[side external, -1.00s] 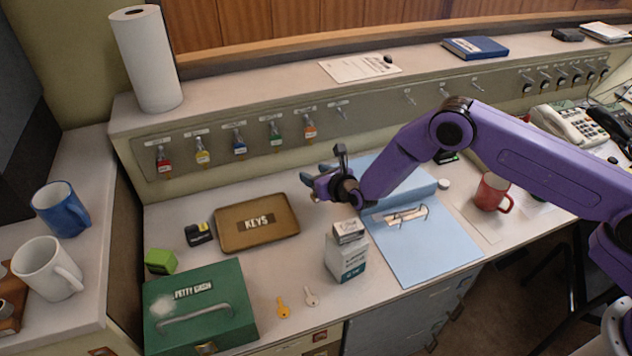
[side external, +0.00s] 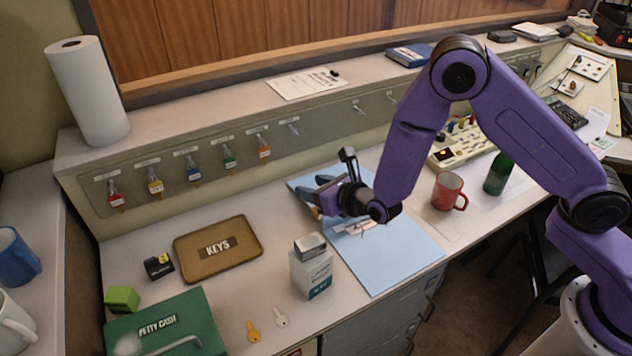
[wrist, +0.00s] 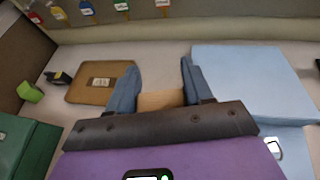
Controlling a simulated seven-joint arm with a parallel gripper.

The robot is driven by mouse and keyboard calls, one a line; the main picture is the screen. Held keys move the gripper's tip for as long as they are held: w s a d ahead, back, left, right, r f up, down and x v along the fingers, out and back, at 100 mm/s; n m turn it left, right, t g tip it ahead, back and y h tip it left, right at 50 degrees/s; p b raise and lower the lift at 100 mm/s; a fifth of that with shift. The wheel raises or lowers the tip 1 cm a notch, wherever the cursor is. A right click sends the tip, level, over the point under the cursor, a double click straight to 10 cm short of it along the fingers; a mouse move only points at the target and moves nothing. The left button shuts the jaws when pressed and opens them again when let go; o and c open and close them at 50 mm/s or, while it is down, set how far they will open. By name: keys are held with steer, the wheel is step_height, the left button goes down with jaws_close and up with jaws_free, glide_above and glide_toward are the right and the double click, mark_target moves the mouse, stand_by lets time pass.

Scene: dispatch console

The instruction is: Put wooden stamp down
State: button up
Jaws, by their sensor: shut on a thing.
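My gripper (side external: 314,190) is over the counter, by the upper left edge of the blue folder (side external: 390,260). In the wrist view its two blue fingers (wrist: 157,78) are closed on the sides of the wooden stamp (wrist: 161,100), a pale wood block. In the side view only a small tan part of the stamp (side external: 316,212) shows below the fingers. The stamp's underside is hidden, and I cannot tell whether it touches the counter.
The brown KEYS tray (side external: 190,258) lies left, with bare counter (side external: 272,232) between it and my gripper. A white box (side external: 312,275) with a grey-topped box on it stands in front. A red mug (side external: 447,192) and green bottle (side external: 497,175) stand right.

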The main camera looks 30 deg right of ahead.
steer(key=shift+s+d+r, duration=0.15)
steer(key=shift+s, duration=0.1)
